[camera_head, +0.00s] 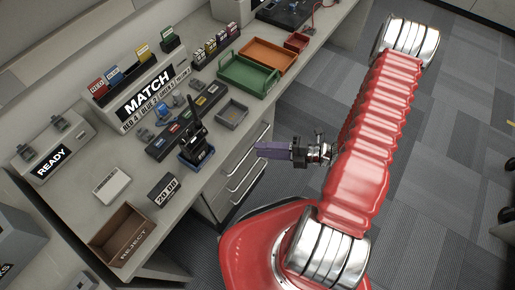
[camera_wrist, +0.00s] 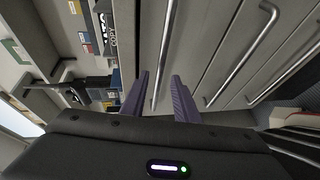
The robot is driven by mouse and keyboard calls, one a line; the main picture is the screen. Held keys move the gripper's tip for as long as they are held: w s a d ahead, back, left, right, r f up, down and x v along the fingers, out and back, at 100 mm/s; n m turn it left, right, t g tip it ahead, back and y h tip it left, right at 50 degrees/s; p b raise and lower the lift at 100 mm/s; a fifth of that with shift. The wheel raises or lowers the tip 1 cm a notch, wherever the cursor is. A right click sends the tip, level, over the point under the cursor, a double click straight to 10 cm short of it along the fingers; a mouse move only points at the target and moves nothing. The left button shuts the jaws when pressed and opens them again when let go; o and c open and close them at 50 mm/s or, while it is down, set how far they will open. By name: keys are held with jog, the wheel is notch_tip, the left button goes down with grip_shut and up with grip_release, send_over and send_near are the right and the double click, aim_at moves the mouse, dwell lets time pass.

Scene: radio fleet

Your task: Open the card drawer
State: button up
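A grey drawer cabinet (camera_head: 222,203) stands under the bench, with several drawers and long silver bar handles. The top handle (camera_head: 257,137) also shows in the wrist view (camera_wrist: 167,28). No drawer label is readable, and the drawers look shut. My gripper (camera_head: 258,149), with purple fingers, is in front of the cabinet near the top handle. In the wrist view my gripper (camera_wrist: 160,75) is open, and the top handle appears between its two fingers. I cannot tell whether they touch it. Two lower handles (camera_wrist: 241,56) (camera_wrist: 283,70) lie to the right of the fingers.
The bench top holds a black radio in a blue-edged holder (camera_head: 197,155), a small grey tray (camera_head: 232,114), a green tray (camera_head: 247,76), an orange tray (camera_head: 268,54) and a brown REJECT box (camera_head: 122,236). The carpeted floor (camera_head: 300,105) beside the cabinet is clear.

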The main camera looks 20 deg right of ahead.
jog(key=shift+x, duration=1.4)
grip_shut()
